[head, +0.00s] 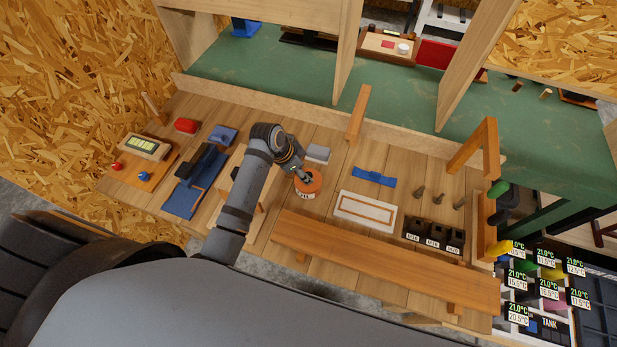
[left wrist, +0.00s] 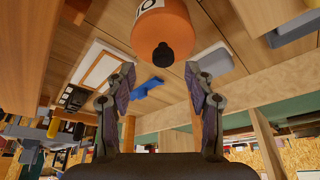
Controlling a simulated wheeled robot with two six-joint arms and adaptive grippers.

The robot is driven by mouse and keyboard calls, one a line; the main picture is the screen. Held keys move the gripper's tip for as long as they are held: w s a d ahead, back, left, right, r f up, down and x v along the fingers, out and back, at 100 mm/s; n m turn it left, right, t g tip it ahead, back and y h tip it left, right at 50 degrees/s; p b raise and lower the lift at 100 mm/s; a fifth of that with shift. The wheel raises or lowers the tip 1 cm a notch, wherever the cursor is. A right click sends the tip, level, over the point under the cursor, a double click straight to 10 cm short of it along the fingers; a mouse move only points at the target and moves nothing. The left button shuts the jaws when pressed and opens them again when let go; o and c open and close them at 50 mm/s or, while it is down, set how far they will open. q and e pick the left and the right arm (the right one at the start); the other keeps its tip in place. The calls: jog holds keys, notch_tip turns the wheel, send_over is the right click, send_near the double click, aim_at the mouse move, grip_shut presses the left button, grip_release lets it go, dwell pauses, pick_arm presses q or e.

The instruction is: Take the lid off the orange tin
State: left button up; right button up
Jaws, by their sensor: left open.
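The orange tin (head: 310,187) stands on the plank bench, with a white label on its side. In the left wrist view the orange tin (left wrist: 165,27) is at the top centre, cut off by the frame edge, and its lid carries a black knob (left wrist: 163,56). My left gripper (head: 303,175) is over the tin's top in the head view. In the left wrist view my left gripper (left wrist: 160,70) is open, one finger on each side of the knob's line, with nothing held. The lid's seam is not clear. My right gripper is not in view.
A grey block (head: 317,153) stands close behind the tin. A blue piece (head: 374,176) and a white framed tray (head: 365,212) lie to the right. A long wooden beam (head: 380,262) runs along the front. Black labelled boxes (head: 433,235) stand further right.

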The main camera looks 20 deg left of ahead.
pick_arm(q)
jog(key=shift+w+d+f+p, duration=0.15)
jog(key=shift+w+f+p, duration=0.25)
jog(key=shift+p, duration=0.1)
jog(key=p+x, duration=0.1)
jog(key=x, duration=0.2)
jog(key=shift+f, duration=0.25)
jog(key=shift+w+d+f, duration=0.1)
jog(key=shift+d+f, duration=0.05)
jog(key=shift+f, duration=0.2)
grip_shut()
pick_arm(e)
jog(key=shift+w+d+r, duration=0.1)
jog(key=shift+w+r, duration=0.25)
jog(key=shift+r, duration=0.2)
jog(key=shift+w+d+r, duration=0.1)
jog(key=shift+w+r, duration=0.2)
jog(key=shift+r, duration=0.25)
